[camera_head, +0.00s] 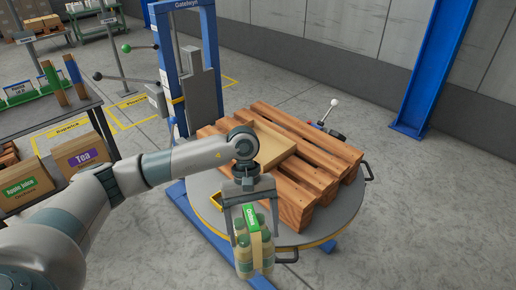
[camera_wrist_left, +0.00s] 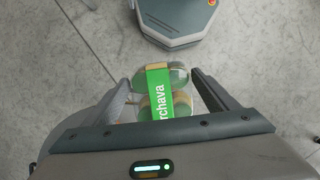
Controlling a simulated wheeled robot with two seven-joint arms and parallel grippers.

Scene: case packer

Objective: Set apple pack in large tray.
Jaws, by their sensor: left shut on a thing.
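The apple pack (camera_head: 254,250) is a bundle of pale green bottles with a green label strip on top. My left gripper (camera_head: 251,232) points down and is shut on it, with one finger on each side. The pack hangs upright in front of the round turntable's near edge. In the left wrist view the pack (camera_wrist_left: 158,105) sits between the fingers, its label partly readable. A shallow tan cardboard tray (camera_head: 283,138) lies on the wooden pallet, partly hidden by my left wrist. My right gripper is not in view.
The pallet (camera_head: 325,152) stands on a grey turntable (camera_head: 350,205) beside a blue wrapper mast (camera_head: 212,60). A dark shelf at the left holds a Tea carton (camera_head: 85,155) and an Apple juice carton (camera_head: 25,185). A blue post (camera_head: 428,70) stands at the right. The floor at the right is clear.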

